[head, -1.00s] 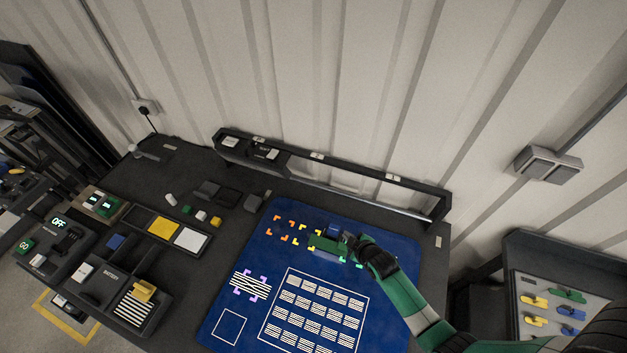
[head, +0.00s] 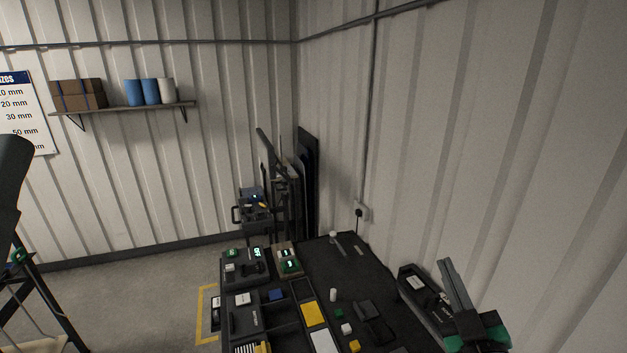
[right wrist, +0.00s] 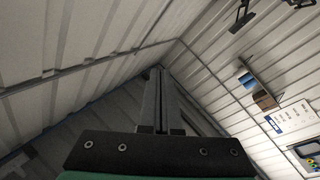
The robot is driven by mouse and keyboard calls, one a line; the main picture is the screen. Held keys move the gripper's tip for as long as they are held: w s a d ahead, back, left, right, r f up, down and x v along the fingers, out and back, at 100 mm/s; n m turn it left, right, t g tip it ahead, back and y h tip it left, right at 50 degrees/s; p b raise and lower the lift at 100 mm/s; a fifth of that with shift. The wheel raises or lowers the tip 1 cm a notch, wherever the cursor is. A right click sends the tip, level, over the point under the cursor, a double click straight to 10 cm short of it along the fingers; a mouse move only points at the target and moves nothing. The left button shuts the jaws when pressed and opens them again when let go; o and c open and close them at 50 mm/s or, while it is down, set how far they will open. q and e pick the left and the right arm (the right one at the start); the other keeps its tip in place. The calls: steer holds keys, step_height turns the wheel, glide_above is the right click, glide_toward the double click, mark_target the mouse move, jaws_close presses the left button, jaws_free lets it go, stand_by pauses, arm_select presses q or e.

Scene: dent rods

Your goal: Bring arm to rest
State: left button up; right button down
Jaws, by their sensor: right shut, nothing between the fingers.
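My right gripper (head: 446,268) is in the lower right of the head view, raised in front of the dark bench (head: 345,262) and its rear rail area. Its two grey fingers lie together, pointing up and a little left, with nothing between them. In the right wrist view the shut fingers (right wrist: 157,85) point towards a corner of the corrugated walls. My left gripper does not show in either view.
The bench holds a yellow pad (head: 313,313), a small white cylinder (head: 333,295) and dark blocks. A wall shelf (head: 125,107) carries boxes and blue and white rolls. Dark panels (head: 308,180) lean in the corner. Air around the right gripper looks clear.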

steer(key=s+a+r+t+y, duration=0.1)
steer(key=s+a+r+t, duration=0.15)
steer(key=r, duration=0.45)
steer(key=s+a+r+t+y, duration=0.1)
steer(key=s+a+r, duration=0.2)
steer(key=r, duration=0.5)
steer(key=s+a+r+m+t+y, duration=0.2)
steer(key=s+a+r+m+t, duration=0.1)
steer(key=s+r, duration=0.8)
steer(key=shift+s+r+m+t+y, duration=0.3)
steer(key=shift+s+m+t+y, duration=0.1)
steer(key=shift+s+m+t, duration=0.15)
